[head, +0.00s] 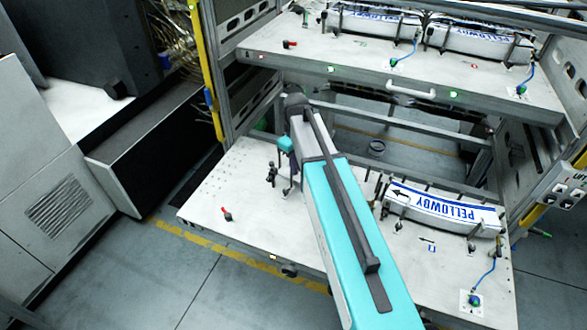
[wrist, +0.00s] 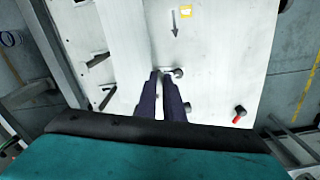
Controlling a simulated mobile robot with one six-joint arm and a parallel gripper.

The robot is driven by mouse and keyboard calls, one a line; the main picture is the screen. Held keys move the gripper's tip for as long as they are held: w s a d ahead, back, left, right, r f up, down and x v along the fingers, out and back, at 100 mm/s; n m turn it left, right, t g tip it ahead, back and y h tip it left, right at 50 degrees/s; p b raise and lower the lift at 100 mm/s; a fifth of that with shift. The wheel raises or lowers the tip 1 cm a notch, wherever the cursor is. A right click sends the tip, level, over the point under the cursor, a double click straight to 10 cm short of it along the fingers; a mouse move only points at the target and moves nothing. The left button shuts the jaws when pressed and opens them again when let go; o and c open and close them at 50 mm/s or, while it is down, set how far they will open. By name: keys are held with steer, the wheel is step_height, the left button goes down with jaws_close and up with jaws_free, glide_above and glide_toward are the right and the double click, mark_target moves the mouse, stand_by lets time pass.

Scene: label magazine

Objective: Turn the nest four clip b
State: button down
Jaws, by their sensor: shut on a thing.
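In the wrist view my gripper (wrist: 160,73) points at the pale shelf plate, its two dark fingers close together. It is shut on a small metal clip (wrist: 178,72), whose rounded grey end shows just right of the fingertips. The rest of the clip is hidden by the fingers. In the head view my arm reaches over the lower shelf (head: 235,190), and I cannot make out the fingertips or the clip's turn there.
A red-handled clip (wrist: 239,113) stands apart to the right in the wrist view. Dark brackets (wrist: 97,60) stand at left. In the head view, a PELLOWBY label stack (head: 445,208) lies on the lower shelf's right part. The upper shelf (head: 330,66) overhangs behind.

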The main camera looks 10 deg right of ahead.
steer(key=shift+w+d+n, duration=0.15)
steer(key=shift+w+n, duration=0.1)
steer(key=shift+n, duration=0.75)
steer(key=shift+r, duration=0.1)
steer(key=c, duration=1.9)
jaws_free()
steer(key=shift+o, duration=0.2)
steer(key=shift+s, duration=0.1)
step_height(320, 180, up, 14)
steer(key=b, duration=0.4)
